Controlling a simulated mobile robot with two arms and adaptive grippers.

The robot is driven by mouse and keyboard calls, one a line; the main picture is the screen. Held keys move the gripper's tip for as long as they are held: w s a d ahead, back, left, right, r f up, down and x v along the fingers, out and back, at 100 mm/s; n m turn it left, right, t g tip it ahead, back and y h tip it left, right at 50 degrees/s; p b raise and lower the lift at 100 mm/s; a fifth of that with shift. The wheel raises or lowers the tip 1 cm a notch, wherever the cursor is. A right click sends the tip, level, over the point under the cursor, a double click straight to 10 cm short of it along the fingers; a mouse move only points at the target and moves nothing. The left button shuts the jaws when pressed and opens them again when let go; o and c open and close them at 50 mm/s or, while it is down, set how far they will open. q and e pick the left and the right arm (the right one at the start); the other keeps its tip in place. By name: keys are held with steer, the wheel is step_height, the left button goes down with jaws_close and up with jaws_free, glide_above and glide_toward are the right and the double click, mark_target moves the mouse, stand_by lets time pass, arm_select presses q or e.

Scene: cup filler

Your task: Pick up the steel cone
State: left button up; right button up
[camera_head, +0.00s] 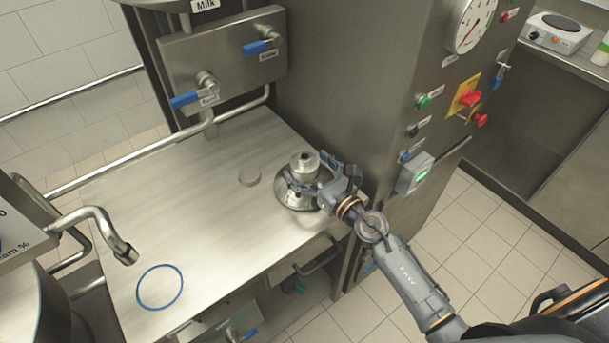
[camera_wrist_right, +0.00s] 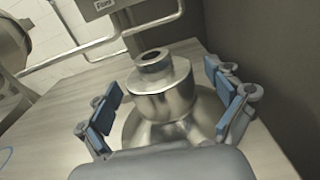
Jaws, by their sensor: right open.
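The steel cone (camera_head: 304,167) is a shiny piece with a round stepped top and a wide flared base, upright on the steel counter (camera_head: 213,210) near its right end. In the right wrist view the steel cone (camera_wrist_right: 163,88) stands between the spread fingers, with a dark hole in its top. My right gripper (camera_head: 318,183) is open around the cone from the right. In the wrist view the blue-padded fingers of the right gripper (camera_wrist_right: 168,110) are on both sides with visible gaps. Part of the base is hidden by the gripper. My left gripper is not in view.
A blue ring marking (camera_head: 160,288) is at the counter's front left, near a bent spout (camera_head: 104,232). The tall steel cabinet (camera_head: 370,80) stands close behind and right. The middle of the counter is clear.

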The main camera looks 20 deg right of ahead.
steer(key=shift+w+a, duration=0.15)
steer(key=shift+w, duration=0.35)
steer(key=shift+c, duration=0.3)
steer(key=c, duration=1.8)
steer(key=shift+r, duration=0.1)
steer(key=shift+c, duration=0.4)
steer(key=shift+r, duration=0.1)
